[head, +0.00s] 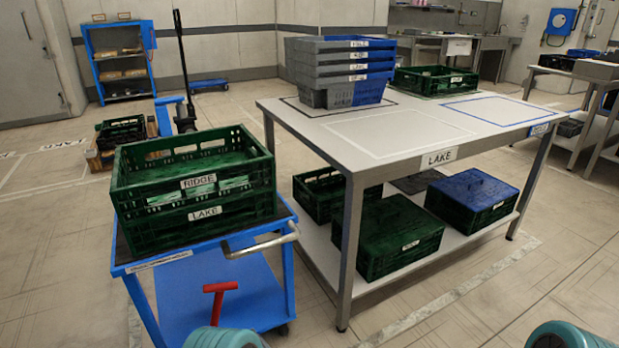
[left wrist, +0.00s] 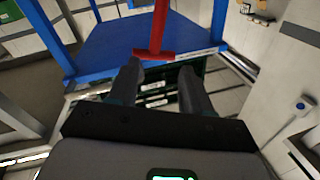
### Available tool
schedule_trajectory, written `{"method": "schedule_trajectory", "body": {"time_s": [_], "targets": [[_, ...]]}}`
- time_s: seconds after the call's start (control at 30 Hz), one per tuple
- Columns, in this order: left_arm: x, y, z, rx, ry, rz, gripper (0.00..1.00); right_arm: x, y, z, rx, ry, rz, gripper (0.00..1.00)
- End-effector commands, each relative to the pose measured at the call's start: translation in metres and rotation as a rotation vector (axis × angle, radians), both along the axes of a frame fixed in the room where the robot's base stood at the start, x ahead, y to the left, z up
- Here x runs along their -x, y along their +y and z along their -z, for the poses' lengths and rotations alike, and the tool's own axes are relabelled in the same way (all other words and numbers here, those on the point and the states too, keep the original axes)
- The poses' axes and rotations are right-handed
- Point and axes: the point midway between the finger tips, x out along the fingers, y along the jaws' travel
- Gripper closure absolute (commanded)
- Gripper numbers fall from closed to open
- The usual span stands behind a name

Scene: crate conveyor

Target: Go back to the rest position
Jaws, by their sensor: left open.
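My left gripper (left wrist: 160,75) shows in the left wrist view, its two dark fingers apart with nothing held between them. Beyond the fingertips is the crossbar of a red T-shaped handle (left wrist: 155,55), with a blue cart surface (left wrist: 110,45) behind it. I cannot tell how far the fingertips are from the handle. In the head view the red handle (head: 217,295) stands over the lower deck of the blue cart (head: 245,285). Neither gripper shows in the head view; only teal rounded parts of mine show at the bottom edge.
Two stacked green crates, RIDGE (head: 195,187) over LAKE (head: 205,215), sit on the cart's top. A metal table (head: 300,122) stands right of it, bearing grey-blue crates (head: 325,75) and a green crate (head: 435,85). More crates sit on its lower shelf. Open floor lies at front right.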

Motion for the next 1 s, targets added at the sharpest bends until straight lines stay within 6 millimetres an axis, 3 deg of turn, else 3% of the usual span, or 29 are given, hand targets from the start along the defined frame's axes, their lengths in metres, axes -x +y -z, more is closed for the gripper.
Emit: {"method": "schedule_trajectory", "body": {"time_s": [0.13,0.2,0.27,0.37,0.43,0.6,0.73,0.9,1.0], "targets": [[0.002,0.062,-0.018,0.009,-0.003,-0.094,0.51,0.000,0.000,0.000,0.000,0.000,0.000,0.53],[0.006,0.090,-0.005,0.105,0.089,-0.026,0.51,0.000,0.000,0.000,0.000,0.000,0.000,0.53],[0.011,0.092,0.015,0.221,0.173,0.058,0.51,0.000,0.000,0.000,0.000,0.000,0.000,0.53],[0.031,0.079,0.049,0.431,0.328,0.191,0.51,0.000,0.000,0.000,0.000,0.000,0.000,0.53],[0.055,0.059,0.072,0.588,0.456,0.282,0.51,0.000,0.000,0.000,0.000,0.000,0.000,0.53],[0.136,-0.002,0.106,0.910,0.790,0.441,0.51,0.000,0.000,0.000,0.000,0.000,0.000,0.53],[0.194,-0.038,0.115,1.058,1.010,0.499,0.51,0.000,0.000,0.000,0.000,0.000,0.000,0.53],[0.259,-0.064,0.117,1.229,1.272,0.470,0.51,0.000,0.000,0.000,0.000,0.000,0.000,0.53],[0.258,-0.064,0.078,1.236,1.261,0.458,0.51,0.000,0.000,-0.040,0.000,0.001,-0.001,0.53]]}}
